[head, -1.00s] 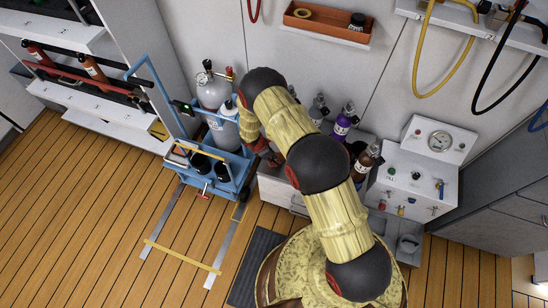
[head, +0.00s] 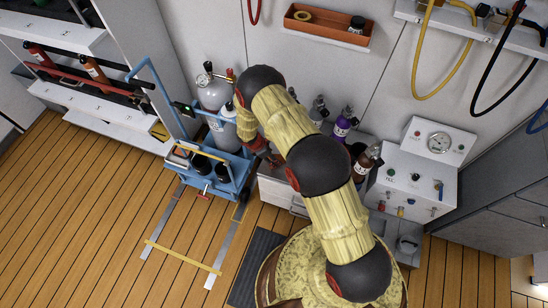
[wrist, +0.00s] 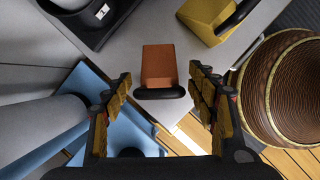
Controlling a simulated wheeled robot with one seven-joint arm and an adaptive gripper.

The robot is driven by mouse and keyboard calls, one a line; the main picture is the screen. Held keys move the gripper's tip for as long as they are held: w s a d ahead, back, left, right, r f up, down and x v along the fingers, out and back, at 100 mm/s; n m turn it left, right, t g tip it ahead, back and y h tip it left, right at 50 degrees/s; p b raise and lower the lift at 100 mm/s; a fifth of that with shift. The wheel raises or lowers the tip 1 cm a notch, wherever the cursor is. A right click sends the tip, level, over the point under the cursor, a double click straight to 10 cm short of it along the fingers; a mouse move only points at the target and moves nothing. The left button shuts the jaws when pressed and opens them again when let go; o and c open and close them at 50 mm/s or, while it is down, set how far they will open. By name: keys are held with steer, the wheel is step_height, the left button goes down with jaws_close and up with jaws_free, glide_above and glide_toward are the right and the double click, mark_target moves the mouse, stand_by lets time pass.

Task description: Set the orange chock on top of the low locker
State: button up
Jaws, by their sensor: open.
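The orange chock (wrist: 159,64) is a small block with a black strip along its near edge. In the wrist view it sits on a light grey surface, which appears to be the top of the low locker (head: 274,192). My gripper (wrist: 159,82) is open, with one finger on each side of the chock and a visible gap on both sides. In the head view my arm mostly hides the gripper and the locker top, and I cannot make out the chock there.
A blue cart (head: 222,181) with grey cylinders (head: 214,93) stands close left of the locker. Several bottles, one purple (head: 342,126) and one brown (head: 365,165), stand behind my arm. A yellow block (wrist: 210,18) lies near the chock. A gauge panel (head: 412,182) is at right.

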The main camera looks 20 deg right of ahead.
step_height(320, 180, up, 29)
steer(key=w+a+m+t+p, duration=0.1)
steer(key=w+m+p, duration=0.15)
steer(key=m, duration=0.25)
steer(key=s+d+r+m+y, duration=0.1)
steer(key=s+r+m, duration=0.15)
steer(key=r, duration=0.55)
steer(key=s+d+r+m, duration=0.2)
steer(key=s+r, duration=0.2)
steer(key=r, duration=0.5)
steer(key=s+d+r+m+t+y, duration=0.15)
steer(key=s+r+m, duration=0.45)
steer(key=s+r, duration=0.75)
steer(key=s+r+m+t+y, duration=0.1)
steer(key=s+r+m, duration=0.1)
steer(key=s, duration=0.4)
steer(key=s+a+r+m+t+y, duration=0.1)
steer(key=s+r+m, duration=0.1)
steer(key=s, duration=0.4)
steer(key=shift+s+a+r, duration=0.25)
steer(key=shift+a, duration=0.05)
